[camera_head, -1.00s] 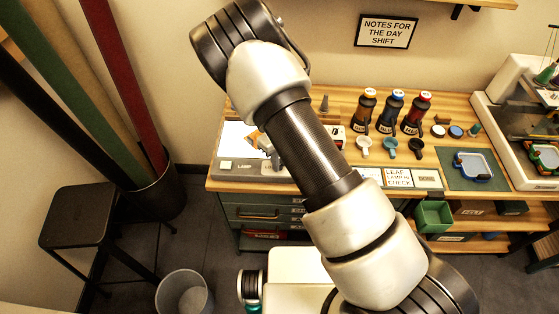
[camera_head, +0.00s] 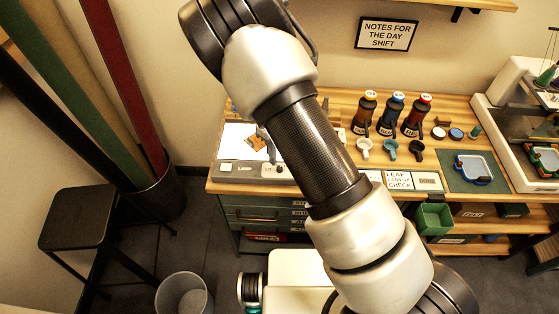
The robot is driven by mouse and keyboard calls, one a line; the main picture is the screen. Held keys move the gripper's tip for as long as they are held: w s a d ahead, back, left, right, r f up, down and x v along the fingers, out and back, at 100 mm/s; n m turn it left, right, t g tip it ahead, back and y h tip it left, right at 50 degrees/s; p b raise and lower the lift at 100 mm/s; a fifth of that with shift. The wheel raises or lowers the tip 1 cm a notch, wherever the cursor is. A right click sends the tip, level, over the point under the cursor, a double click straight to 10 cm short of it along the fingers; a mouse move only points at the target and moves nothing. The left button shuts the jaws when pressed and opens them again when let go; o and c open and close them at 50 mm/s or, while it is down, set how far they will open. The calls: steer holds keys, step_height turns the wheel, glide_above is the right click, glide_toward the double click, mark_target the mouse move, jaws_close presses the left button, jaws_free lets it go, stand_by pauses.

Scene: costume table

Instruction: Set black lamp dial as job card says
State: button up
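The grey lamp panel (camera_head: 225,168) lies along the table's front left edge, with a label that seems to read LAMP. A small dark knob, likely the lamp dial (camera_head: 281,169), shows near its right part beside a small white label; its setting is too small to read. The job card (camera_head: 398,180), reading LEAF LAMP CHECK, lies at the front edge, partly behind my arm. A white lit plate (camera_head: 236,142) with an orange-brown leaf (camera_head: 256,141) is behind the panel. My gripper is mostly hidden by my arm; a small grey part by the leaf may belong to it.
Three dark bottles (camera_head: 391,115) with coloured caps stand behind white, teal and black scoops (camera_head: 389,150). A DONE tile (camera_head: 427,181) is beside the card. A green bin (camera_head: 433,218) is below. A stool (camera_head: 78,215) and wastebasket (camera_head: 183,294) stand on the floor at left.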

step_height(320, 180, up, 12)
steer(key=shift+f, duration=0.25)
stand_by(0.4)
steer(key=s+d+r+n+t+y, duration=0.1)
steer(key=s+d+r+n, duration=0.3)
steer(key=s+r+n, duration=0.4)
steer(key=s+d+r+n+t+y, duration=0.1)
steer(key=s+d+r+n+y, duration=0.2)
steer(key=r+n, duration=0.5)
steer(key=s+d+r+n+t+h, duration=0.1)
steer(key=s+d+r+n+h, duration=0.1)
steer(key=s+d+r+n, duration=0.1)
steer(key=s+d+r+n+t+h, duration=0.2)
steer(key=s+d+r+n, duration=0.2)
steer(key=s+n, duration=0.4)
steer(key=shift+s+d+r+t, duration=0.3)
steer(key=shift+s+d, duration=0.05)
steer(key=shift+s, duration=0.25)
